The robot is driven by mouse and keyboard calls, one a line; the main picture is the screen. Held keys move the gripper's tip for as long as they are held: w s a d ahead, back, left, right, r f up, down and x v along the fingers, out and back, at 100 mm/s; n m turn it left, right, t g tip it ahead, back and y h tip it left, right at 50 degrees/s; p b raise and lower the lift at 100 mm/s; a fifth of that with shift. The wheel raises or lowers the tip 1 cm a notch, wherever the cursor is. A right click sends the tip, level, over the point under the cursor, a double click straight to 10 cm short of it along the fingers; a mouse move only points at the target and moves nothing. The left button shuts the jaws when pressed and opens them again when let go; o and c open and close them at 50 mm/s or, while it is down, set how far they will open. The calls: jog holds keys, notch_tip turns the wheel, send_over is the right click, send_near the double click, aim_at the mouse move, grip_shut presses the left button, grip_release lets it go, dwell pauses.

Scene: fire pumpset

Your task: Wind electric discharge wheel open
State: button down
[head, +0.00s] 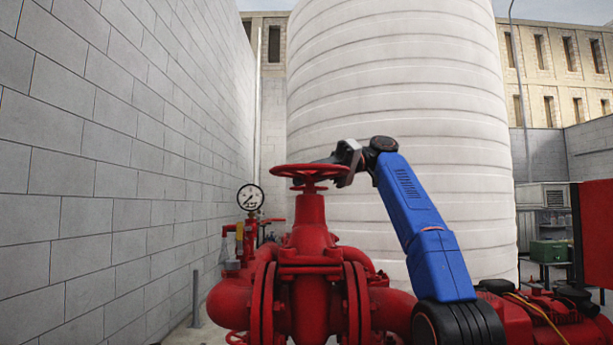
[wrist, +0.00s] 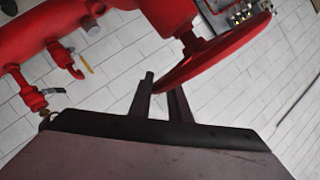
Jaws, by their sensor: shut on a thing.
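The red discharge handwheel (head: 311,171) sits level on top of the red valve body (head: 311,240) in the middle of the head view. My gripper (head: 330,161) reaches the wheel's far right rim from the right. In the wrist view the wheel (wrist: 215,50) is seen from the side, and my gripper's two dark fingers (wrist: 163,92) are at its rim. The fingers are shut on the rim. The exact contact of the fingertips is partly hidden in both views.
A pressure gauge (head: 250,197) stands left of the valve, near the grey block wall (head: 120,150). A large white tank (head: 400,80) rises behind. Red pump parts (head: 540,315) lie at the lower right, and a red panel (head: 597,235) stands at the right edge.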

jog(key=shift+a, duration=0.1)
jog(key=c, duration=1.7)
grip_release()
jog(key=shift+o, duration=0.2)
jog(key=shift+d+m+t, duration=0.3)
jog(key=shift+m+t, duration=0.2)
jog(key=shift+t, duration=0.1)
